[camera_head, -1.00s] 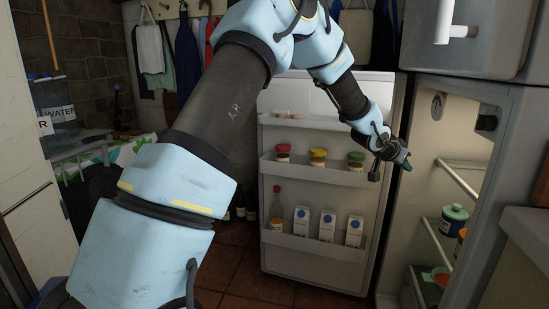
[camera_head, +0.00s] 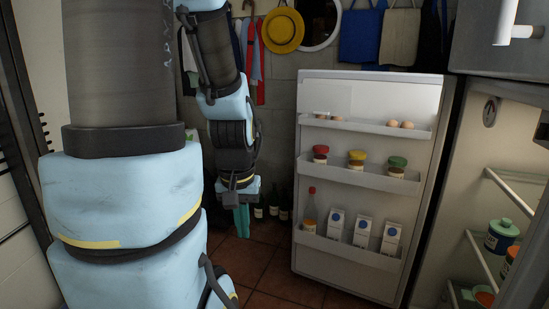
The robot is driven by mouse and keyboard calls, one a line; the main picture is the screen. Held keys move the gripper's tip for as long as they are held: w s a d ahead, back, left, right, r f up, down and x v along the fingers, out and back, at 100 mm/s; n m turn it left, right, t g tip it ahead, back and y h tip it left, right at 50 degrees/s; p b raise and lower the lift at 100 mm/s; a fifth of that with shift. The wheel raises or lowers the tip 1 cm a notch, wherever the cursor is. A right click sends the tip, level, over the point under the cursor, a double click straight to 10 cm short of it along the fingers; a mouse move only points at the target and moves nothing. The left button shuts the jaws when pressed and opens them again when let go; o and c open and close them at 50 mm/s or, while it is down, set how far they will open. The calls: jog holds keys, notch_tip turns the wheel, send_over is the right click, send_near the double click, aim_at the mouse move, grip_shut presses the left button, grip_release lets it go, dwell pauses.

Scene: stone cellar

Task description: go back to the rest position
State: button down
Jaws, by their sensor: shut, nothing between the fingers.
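My gripper (camera_head: 242,217) hangs at the end of my light-blue arm, left of the open fridge door, in the head view. Its teal fingers point down and are shut with nothing between them. It touches nothing that I can see. My large arm links cover the left side of the view.
The fridge door (camera_head: 365,82) stands wide open, with eggs (camera_head: 400,124), jars (camera_head: 357,159), a bottle (camera_head: 309,214) and cartons (camera_head: 362,230) on its shelves. The fridge interior (camera_head: 478,190) is at right, holding a teal-lidded pot (camera_head: 501,236). Dark bottles (camera_head: 273,205) stand on the tiled floor.

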notch_tip(320, 180, up, 17)
jog(key=p, duration=1.6)
jog(key=shift+p, duration=0.3)
jog(key=shift+f, duration=0.2)
